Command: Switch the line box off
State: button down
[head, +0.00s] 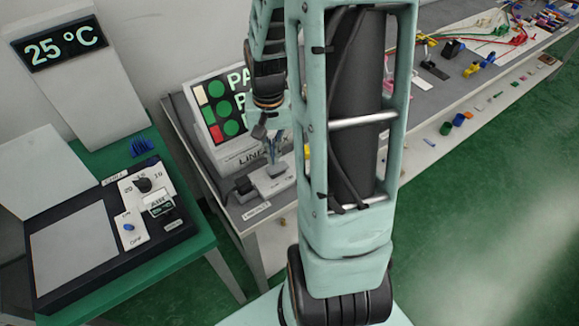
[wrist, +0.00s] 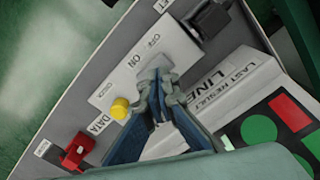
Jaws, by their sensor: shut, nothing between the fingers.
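The line box, a white box marked "LINE" with green and red fields (head: 224,110), stands on the grey bench in the head view. It also shows at lower right in the wrist view (wrist: 232,80). In front of it is a pale switch plate (wrist: 158,32) with OFF and ON labels; the plate also shows in the head view (head: 277,183). My gripper (wrist: 155,80) is shut and empty, its fingertips over the plate beside the ON label. They hide the switch's lever, so I cannot tell its position or any contact. The gripper also shows in the head view (head: 273,158).
A yellow button (wrist: 120,108) and a red part (wrist: 78,150) sit left of the fingers in the wrist view. A black part (wrist: 212,20) stands near the plate. A green table (head: 190,262) with another ON/OFF panel (head: 130,230) is at left.

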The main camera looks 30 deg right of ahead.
aim_at(274, 168)
jog(key=shift+f+b, duration=1.3)
jog(key=shift+f, duration=0.35)
dwell(0.5)
jog(key=shift+r, duration=0.15)
notch_tip(274, 168, up, 7)
jog(key=p, duration=0.5)
jog(key=shift+p, duration=0.35)
